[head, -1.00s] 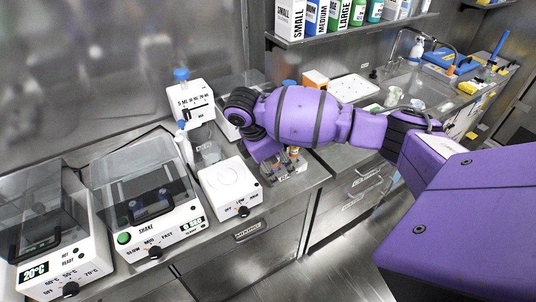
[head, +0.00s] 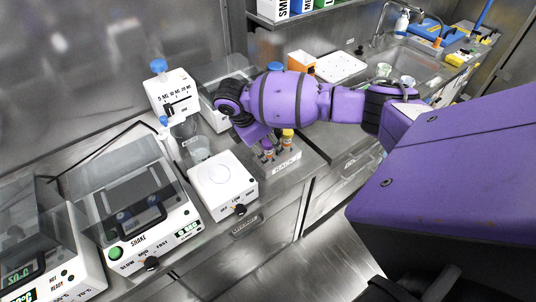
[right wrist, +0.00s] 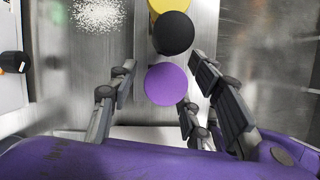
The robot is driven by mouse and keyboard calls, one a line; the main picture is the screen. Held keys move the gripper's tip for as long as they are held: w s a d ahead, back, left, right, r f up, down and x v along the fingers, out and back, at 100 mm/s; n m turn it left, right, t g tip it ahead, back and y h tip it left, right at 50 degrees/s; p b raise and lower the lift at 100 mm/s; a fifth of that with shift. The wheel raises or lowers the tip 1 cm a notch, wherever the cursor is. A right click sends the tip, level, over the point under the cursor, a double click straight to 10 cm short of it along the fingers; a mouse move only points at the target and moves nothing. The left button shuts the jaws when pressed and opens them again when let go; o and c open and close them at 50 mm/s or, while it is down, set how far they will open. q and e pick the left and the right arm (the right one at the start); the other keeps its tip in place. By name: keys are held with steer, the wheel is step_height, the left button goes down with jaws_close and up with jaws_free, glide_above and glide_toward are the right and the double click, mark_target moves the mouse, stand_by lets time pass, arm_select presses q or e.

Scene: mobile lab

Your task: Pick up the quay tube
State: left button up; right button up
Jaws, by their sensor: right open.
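A small rack (head: 287,167) with capped tubes stands at the counter's front edge. A tube with a yellow cap (head: 288,134) shows in the head view. In the right wrist view a purple cap (right wrist: 166,84), a black cap (right wrist: 173,33) and a yellow cap (right wrist: 157,4) stand in a row. No readable label shows which one is the quay tube. My right gripper (head: 265,146) is pointed down at the rack. In the right wrist view the right gripper (right wrist: 160,92) is open, with the purple cap between its fingers and gaps on both sides. My left gripper is not in view.
A white scale-like device (head: 222,180) stands left of the rack, near a beaker (head: 196,149). A shaker (head: 140,215) is farther left. An orange box (head: 301,64) and a white tray (head: 341,67) lie behind my right arm. Bare counter lies right of the rack.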

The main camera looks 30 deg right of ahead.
steer(key=shift+d+f, duration=0.25)
steer(key=shift+f, duration=0.25)
jaws_close()
steer(key=shift+r, duration=0.15)
